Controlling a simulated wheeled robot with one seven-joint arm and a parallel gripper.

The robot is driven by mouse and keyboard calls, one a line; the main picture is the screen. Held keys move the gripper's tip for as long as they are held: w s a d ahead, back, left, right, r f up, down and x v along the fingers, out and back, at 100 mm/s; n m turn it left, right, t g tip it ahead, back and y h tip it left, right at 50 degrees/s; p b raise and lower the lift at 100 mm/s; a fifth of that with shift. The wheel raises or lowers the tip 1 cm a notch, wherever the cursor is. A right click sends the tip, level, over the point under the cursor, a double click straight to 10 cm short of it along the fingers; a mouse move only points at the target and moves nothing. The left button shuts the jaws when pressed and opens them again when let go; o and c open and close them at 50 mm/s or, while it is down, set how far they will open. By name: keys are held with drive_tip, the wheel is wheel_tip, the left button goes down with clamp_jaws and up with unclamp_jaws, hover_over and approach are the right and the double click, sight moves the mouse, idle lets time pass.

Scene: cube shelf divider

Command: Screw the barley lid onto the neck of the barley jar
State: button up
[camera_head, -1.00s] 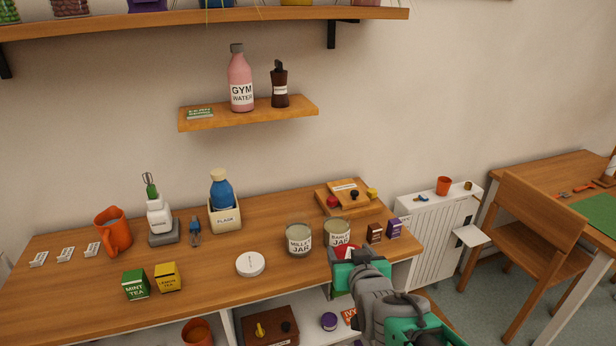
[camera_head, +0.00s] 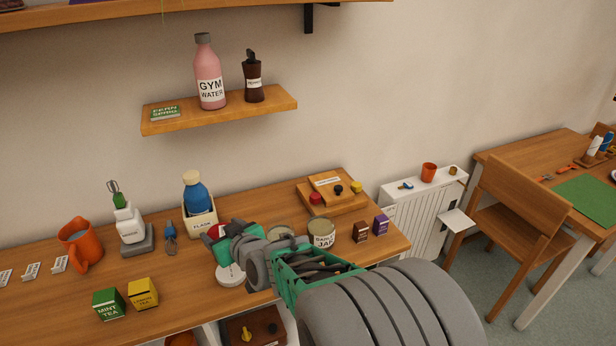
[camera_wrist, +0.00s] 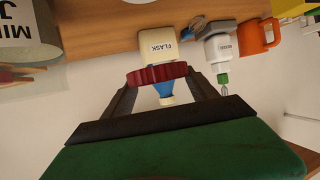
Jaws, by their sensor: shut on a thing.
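The barley jar (camera_head: 322,238) stands open on the wooden counter, right of my arm, its label facing me. My gripper (camera_head: 216,232) is to its left, past the millet jar and above the counter near the flask. It is shut on a red ribbed lid (camera_wrist: 158,74), which shows edge-on between the two dark fingers in the wrist view. No label on the lid is visible. The millet jar (camera_head: 281,232) is mostly hidden behind my arm; part of it shows at the left edge of the wrist view (camera_wrist: 25,38).
A white round lid (camera_head: 230,275) lies below my gripper. The flask in its holder (camera_head: 201,222) stands just behind my gripper. Two small boxes (camera_head: 361,232) and a wooden board with knobs (camera_head: 332,203) are close to the barley jar. Tea boxes (camera_head: 109,304) sit front left.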

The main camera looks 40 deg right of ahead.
drive_tip(key=d+r+p, duration=0.1)
drive_tip(key=d, duration=0.3)
drive_tip(key=d+r+p, duration=0.1)
drive_tip(key=d, duration=0.3)
drive_tip(key=s+d+p, duration=0.1)
drive_tip(key=d+p, duration=0.1)
drive_tip(key=d, duration=0.2)
drive_tip(key=shift+d+r, duration=0.35)
drive_tip(key=shift+r, duration=0.05)
wheel_tip(320, 180, up, 4)
drive_tip(key=r+n+y+p, duration=0.1)
drive_tip(key=p, duration=0.3)
hover_over(322, 215)
drive_tip(key=shift+w+a+f, duration=0.1)
drive_tip(key=shift+w+f, duration=0.15)
drive_tip(key=shift+w, duration=0.1)
drive_tip(key=shift+s, duration=0.2)
drive_tip(key=shift+f+b, duration=0.1)
drive_tip(key=shift+b, duration=0.6)
drive_tip(key=shift+s+f+b, duration=0.1)
drive_tip(key=shift+f+b, duration=0.15)
drive_tip(key=shift+b, duration=0.15)
wheel_tip(322, 215, down, 5)
drive_tip(key=b, duration=0.4)
drive_tip(key=shift+b, duration=0.4)
drive_tip(key=shift+r, duration=0.1)
drive_tip(key=shift+b, duration=0.55)
